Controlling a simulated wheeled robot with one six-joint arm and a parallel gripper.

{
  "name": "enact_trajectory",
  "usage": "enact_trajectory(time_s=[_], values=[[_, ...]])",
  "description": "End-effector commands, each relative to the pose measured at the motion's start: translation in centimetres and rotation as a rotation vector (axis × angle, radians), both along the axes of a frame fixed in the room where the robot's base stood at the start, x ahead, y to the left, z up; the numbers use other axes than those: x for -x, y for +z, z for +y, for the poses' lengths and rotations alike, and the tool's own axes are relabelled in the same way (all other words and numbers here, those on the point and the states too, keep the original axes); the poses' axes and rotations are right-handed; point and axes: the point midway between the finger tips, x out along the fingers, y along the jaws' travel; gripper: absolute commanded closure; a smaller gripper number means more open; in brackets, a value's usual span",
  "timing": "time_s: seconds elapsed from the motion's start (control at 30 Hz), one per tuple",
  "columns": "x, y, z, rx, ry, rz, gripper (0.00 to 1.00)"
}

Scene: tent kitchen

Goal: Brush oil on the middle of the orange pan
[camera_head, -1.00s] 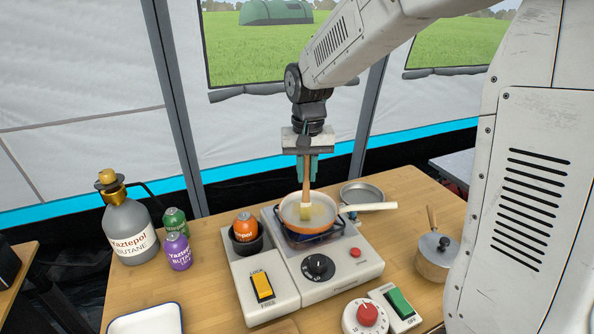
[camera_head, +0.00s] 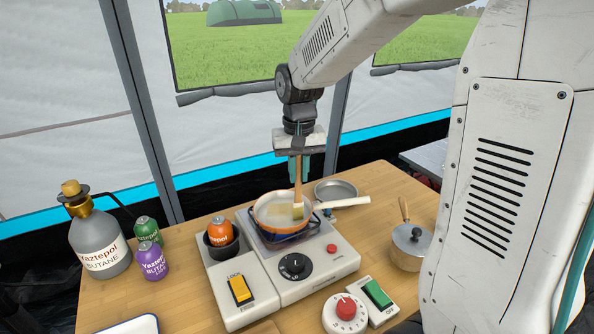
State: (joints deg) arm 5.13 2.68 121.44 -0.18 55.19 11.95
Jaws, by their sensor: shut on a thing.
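The orange pan (camera_head: 262,223) sits on the burner of the white stove, its pale handle (camera_head: 345,202) pointing right. My gripper (camera_head: 299,168) is above the pan, shut on the wooden handle of the brush (camera_head: 298,180). The brush hangs nearly upright, bristles down. Its pale yellow bristles (camera_head: 298,211) are inside the pan, right of its middle, at or close to the pan floor; exact contact is hard to tell. A faint yellowish patch (camera_head: 279,212) shows on the pan floor left of the bristles.
A grey metal dish (camera_head: 336,188) lies behind the pan handle. An orange can (camera_head: 220,230) stands in a dark holder left of the pan. A butane bottle (camera_head: 98,245) and green and purple cans stand farther left.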

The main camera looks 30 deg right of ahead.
Motion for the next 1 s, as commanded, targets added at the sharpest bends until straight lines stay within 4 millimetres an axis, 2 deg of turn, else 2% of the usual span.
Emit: enact_trajectory(time_s=[0.4, 0.67, 1.0], values=[[-1.6, -0.2, 3.2, 0.0, 0.002, 0.001, 1.0], [-2.0, -0.2, 4.1, -0.001, 0.001, 0.003, 1.0], [-3.3, -0.1, 6.7, -0.001, 0.001, 0.003, 1.0]])
